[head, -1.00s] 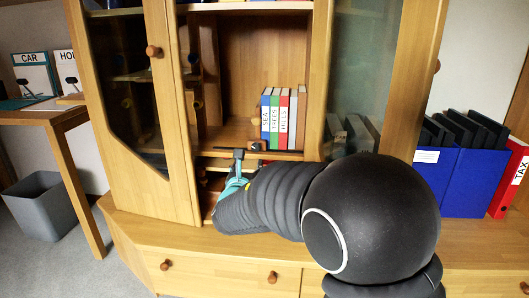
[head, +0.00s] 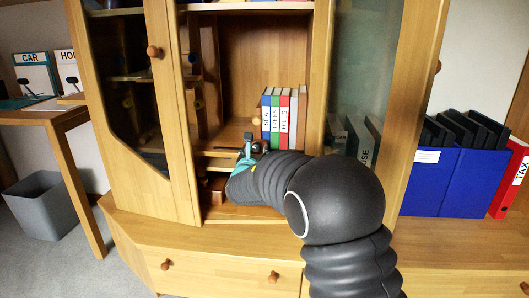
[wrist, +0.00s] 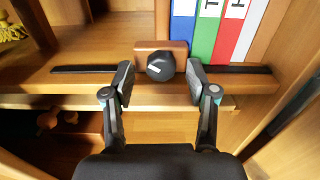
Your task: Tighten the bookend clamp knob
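The bookend clamp knob (wrist: 160,67) is a dark round knob with a light mark, on the front of a brown wooden bookend block (wrist: 150,46) in the wrist view. The block stands at the shelf edge, at the left end of a row of coloured books (wrist: 212,32). My gripper (wrist: 160,82) is open, with one finger on each side of the knob and gaps between fingers and knob. In the head view my gripper (head: 248,144) is at the shelf front; the knob is hard to make out there.
A dark strip (wrist: 85,69) runs along the shelf edge. The glass cabinet door (head: 135,95) stands left of the arm. A lower compartment (wrist: 60,122) holds brown wooden objects. Blue and red binders (head: 450,180) stand to the right.

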